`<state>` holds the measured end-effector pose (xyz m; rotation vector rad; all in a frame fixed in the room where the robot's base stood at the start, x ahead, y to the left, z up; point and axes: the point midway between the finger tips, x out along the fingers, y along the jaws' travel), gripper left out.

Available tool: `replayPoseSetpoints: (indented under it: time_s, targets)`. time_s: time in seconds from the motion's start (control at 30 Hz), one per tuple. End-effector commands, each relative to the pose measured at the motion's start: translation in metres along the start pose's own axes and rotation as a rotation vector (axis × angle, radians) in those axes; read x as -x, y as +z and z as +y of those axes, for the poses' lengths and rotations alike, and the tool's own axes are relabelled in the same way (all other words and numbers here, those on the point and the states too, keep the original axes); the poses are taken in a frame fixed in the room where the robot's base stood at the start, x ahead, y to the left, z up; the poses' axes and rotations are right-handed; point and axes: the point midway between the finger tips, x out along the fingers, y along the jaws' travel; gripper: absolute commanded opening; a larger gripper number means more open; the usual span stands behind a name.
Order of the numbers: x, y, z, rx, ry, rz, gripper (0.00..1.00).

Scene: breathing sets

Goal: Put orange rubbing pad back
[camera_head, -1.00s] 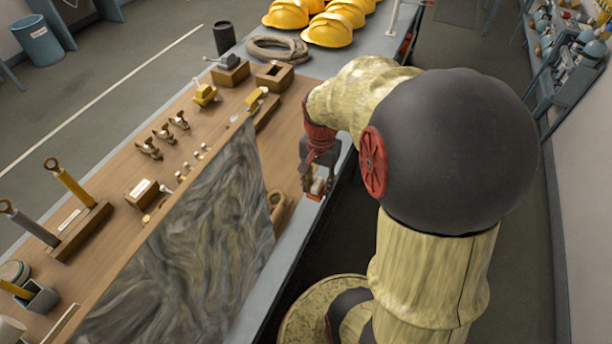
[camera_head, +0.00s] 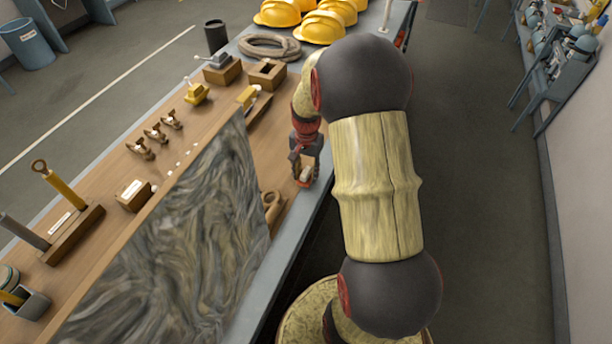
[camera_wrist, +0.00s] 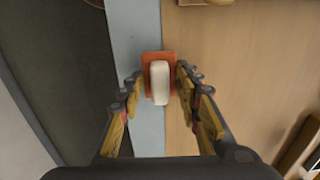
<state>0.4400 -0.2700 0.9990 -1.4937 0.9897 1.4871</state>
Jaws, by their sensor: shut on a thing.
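The orange rubbing pad (camera_wrist: 159,56), an orange-red plate with a pale block on it, sits between the fingertips of my gripper (camera_wrist: 161,74) in the wrist view. My gripper is shut on it. In the head view my gripper (camera_head: 303,178) points down near the right edge of the workbench (camera_head: 120,255), with the pad small and partly hidden at its tips. In the wrist view the pad appears over the border between the grey bench edge and the wooden board; its height above them is hard to tell.
A large dark, marbled panel (camera_head: 180,240) stands left of my gripper. A wooden box with an opening (camera_head: 268,74), a rope coil (camera_head: 270,47) and yellow helmets (camera_head: 322,27) are farther back. A brown ring-shaped item (camera_head: 271,205) lies close to my gripper.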

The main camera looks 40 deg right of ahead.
Motion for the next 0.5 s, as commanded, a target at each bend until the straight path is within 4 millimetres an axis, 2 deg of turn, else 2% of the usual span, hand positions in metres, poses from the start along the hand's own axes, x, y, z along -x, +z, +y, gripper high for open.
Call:
replayPoseSetpoints:
  time_s: [0.03, 0.1, 0.4, 0.43, 0.5]
  targets:
    - [-0.009, 0.0005, 0.0004, 0.0, 0.001, -0.002, 0.13]
    - [-0.0133, -0.0001, 0.0, 0.0, 0.0, 0.0, 0.13]
    - [-0.0146, -0.0001, 0.0, 0.0, -0.001, 0.001, 0.13]
    - [-0.0142, -0.0001, 0.0, 0.0, -0.001, 0.001, 0.35]
    - [-0.0141, 0.0, 0.0, 0.0, -0.001, 0.001, 0.39]
